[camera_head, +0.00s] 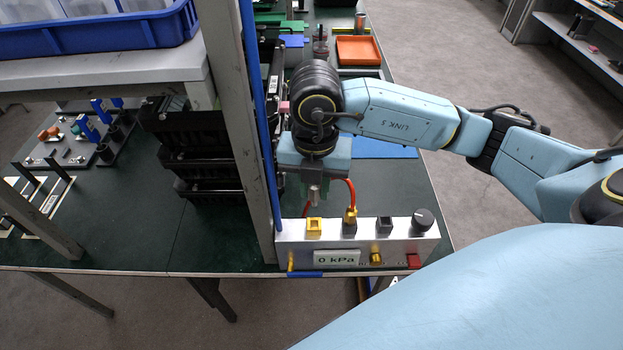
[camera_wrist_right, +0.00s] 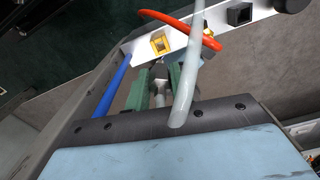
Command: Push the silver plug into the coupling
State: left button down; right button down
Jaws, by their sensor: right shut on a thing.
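My right gripper (camera_head: 315,180) points down just behind the silver panel box, shut on the silver plug (camera_head: 315,197). The plug hangs upright above and behind the yellow square socket (camera_head: 314,226), apart from it. In the right wrist view, the green fingers (camera_wrist_right: 157,88) enclose the plug, largely hidden, and a pale hose (camera_wrist_right: 186,85) runs across in front. The yellow socket (camera_wrist_right: 159,43) lies beyond the fingertips, empty. A black square socket (camera_head: 384,225) is further right on the box. Which socket is the coupling is not marked. My left gripper is out of view.
A brass plug (camera_head: 350,216) with a red hose (camera_head: 352,190) stands on the box between the two sockets. A black knob (camera_head: 423,219) is at the right end. A grey post (camera_head: 240,130) with a blue edge stands close left of my gripper. The gauge (camera_head: 337,258) reads 0 kPa.

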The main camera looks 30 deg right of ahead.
aim_at(315, 205)
jog(key=shift+f, duration=0.1)
dwell(0.3)
jog(key=shift+f+b, duration=2.45)
jog(key=shift+f, duration=0.25)
jog(key=shift+f+b, duration=1.55)
jog(key=shift+f, duration=0.15)
dwell(0.8)
jog(key=c, duration=1.7)
grip_release()
jog(key=shift+o, duration=0.6)
jog(key=shift+o, duration=0.6)
jog(key=o, duration=0.6)
jog(key=shift+c, duration=0.2)
